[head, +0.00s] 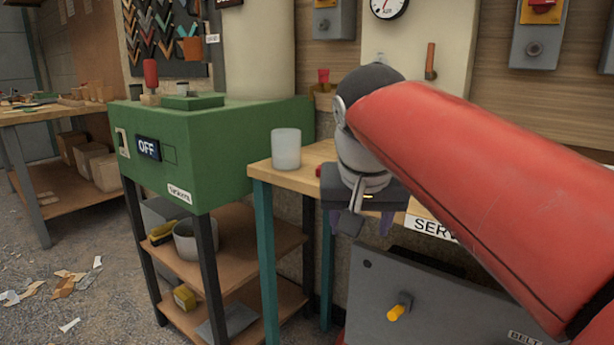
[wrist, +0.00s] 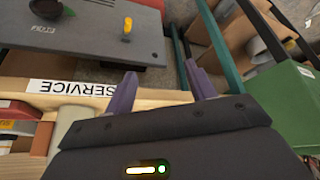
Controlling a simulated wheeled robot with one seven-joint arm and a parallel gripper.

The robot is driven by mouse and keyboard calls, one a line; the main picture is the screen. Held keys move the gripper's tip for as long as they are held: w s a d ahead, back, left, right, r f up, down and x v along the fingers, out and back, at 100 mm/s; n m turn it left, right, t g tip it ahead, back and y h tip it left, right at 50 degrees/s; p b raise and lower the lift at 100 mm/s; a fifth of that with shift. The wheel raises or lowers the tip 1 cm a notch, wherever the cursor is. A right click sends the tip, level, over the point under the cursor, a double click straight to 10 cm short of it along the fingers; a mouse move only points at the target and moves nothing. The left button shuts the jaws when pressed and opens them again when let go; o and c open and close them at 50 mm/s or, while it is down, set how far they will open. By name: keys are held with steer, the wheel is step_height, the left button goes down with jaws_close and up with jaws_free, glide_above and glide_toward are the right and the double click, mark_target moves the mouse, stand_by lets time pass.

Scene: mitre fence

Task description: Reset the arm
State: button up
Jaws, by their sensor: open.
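My gripper (head: 370,222) hangs at the end of my red arm, in front of the wooden service bench (head: 259,168) in the head view. Its purple fingers are mostly hidden there behind the dark gripper body. In the wrist view my gripper (wrist: 162,88) shows two purple fingers spread well apart with nothing between them. They reach past the bench edge with the SERVICE label (wrist: 70,88). I cannot tell whether the gripper touches the bench.
A frosted white cup (head: 286,149) stands on the bench's left end. A green machine (head: 215,150) with an OFF sign stands left of it. A grey panel (head: 430,290) with a yellow knob is below the bench front. Paper scraps litter the floor at left.

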steer(key=s+d+f, duration=0.3)
steer(key=s+f, duration=0.4)
steer(key=f, duration=0.3)
steer(key=s+d+f+n, duration=0.1)
steer(key=s+d+f, duration=0.3)
steer(key=s+f, duration=0.4)
step_height(320, 180, down, 2)
steer(key=shift+d+y, duration=0.25)
steer(key=shift+y, duration=0.15)
